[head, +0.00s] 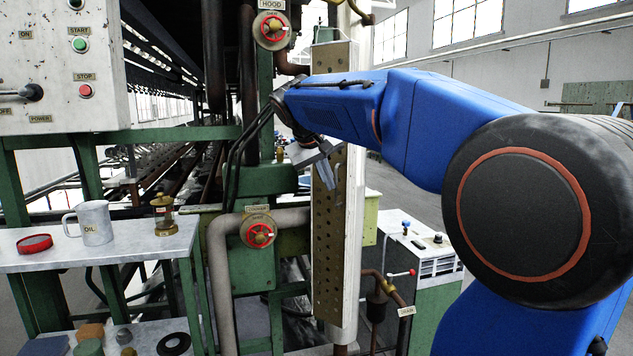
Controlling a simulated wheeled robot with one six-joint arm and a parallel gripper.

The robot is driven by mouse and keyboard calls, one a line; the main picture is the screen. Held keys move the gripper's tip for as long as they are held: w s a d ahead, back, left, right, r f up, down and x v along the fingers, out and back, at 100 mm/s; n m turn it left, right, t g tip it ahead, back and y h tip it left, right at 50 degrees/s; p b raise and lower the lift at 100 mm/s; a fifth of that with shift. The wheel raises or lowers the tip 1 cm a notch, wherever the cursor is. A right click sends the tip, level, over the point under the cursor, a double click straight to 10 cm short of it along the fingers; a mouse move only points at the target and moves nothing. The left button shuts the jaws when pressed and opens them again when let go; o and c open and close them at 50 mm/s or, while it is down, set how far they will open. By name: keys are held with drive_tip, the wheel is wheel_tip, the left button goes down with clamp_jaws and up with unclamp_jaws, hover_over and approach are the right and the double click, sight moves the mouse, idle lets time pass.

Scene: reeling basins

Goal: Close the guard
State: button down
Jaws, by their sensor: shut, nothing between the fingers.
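A tall, narrow, perforated brown panel (328,255), which looks like the guard, stands upright in front of a white column in the middle of the head view. I cannot tell from this view whether it is open or closed. My gripper (326,176) is shut and empty, pointing down. It overlaps the panel's upper half in the picture, and I cannot tell whether it touches it. My arm comes in from the right and hides part of the panel's upper right side.
A white control box (60,70) is at upper left. Below it, a shelf (115,248) holds an oil mug (95,222), a red lid (35,243) and a brass oiler (164,212). Red valve wheels (258,233) sit left of the panel. A green-white cabinet (425,290) stands right. Open floor lies beyond.

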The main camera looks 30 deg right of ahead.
sight(353, 189)
drive_tip(key=d+n, duration=0.1)
drive_tip(key=d, duration=0.1)
drive_tip(key=s+d+n+t+y, duration=0.1)
drive_tip(key=d+n+t, duration=0.1)
drive_tip(key=d+n, duration=0.1)
drive_tip(key=shift+s+d+y, duration=0.2)
drive_tip(key=shift+d+y, duration=0.1)
drive_tip(key=shift+d, duration=0.05)
drive_tip(key=shift+d+n+t+y, duration=0.3)
drive_tip(key=shift+d+n+y, duration=0.1)
drive_tip(key=shift+d+n, duration=0.55)
drive_tip(key=d, duration=0.2)
drive_tip(key=w+d, duration=0.1)
drive_tip(key=d, duration=0.2)
drive_tip(key=shift+w+d, duration=0.35)
drive_tip(key=shift+d+r, duration=0.15)
